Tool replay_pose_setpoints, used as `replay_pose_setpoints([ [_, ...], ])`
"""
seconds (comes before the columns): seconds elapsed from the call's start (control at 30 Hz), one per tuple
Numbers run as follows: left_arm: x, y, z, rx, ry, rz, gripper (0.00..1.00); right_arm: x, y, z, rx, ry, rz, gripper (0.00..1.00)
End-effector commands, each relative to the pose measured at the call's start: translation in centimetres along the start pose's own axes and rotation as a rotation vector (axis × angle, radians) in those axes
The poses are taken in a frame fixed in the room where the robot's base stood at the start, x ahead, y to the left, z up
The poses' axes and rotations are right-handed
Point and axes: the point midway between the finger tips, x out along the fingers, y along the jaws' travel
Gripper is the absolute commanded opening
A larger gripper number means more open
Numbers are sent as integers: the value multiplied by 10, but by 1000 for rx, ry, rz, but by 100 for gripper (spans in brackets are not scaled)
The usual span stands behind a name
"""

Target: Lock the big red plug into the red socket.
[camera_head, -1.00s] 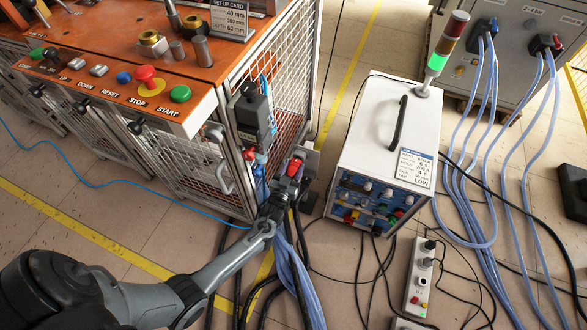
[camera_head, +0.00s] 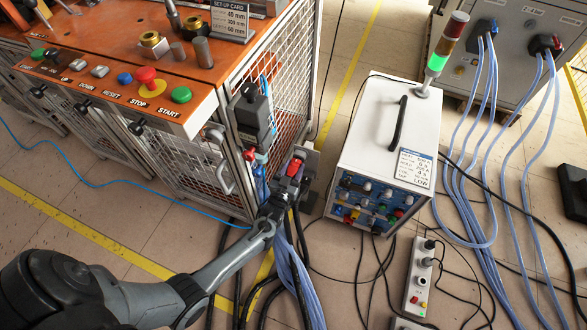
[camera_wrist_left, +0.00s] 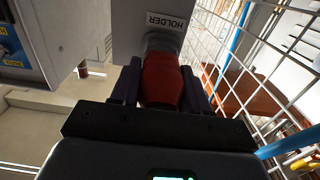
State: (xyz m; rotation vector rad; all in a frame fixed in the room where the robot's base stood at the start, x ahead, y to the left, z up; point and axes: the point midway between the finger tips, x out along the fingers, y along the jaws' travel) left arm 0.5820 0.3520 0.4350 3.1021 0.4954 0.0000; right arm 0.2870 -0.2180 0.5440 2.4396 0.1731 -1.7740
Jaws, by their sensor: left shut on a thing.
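The big red plug (camera_head: 295,167) sits at a grey plate beside the cage's front corner. In the left wrist view the red plug (camera_wrist_left: 161,82) points into a grey block marked HOLDER (camera_wrist_left: 150,25). My left gripper (camera_head: 287,183) is shut on the plug, with one dark finger on each side of it in the wrist view (camera_wrist_left: 160,92). The heater box (camera_head: 385,150) stands to the right, with coloured connectors on its front panel (camera_head: 365,203). I cannot tell which of these is the red socket. My right gripper is not in view.
The orange-topped machine (camera_head: 130,70) with a wire-mesh cage (camera_head: 285,80) stands close on the left. Thick blue-grey hoses (camera_head: 295,275) and black cables run along the floor below my gripper. A power strip (camera_head: 419,277) lies at lower right.

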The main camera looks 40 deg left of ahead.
Motion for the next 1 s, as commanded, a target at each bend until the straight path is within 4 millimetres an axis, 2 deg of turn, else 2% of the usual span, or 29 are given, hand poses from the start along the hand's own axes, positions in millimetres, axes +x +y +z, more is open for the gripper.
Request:
replay_pose_setpoints([
  [1.0,9,0,0,0,2,0,0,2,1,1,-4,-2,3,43],
])
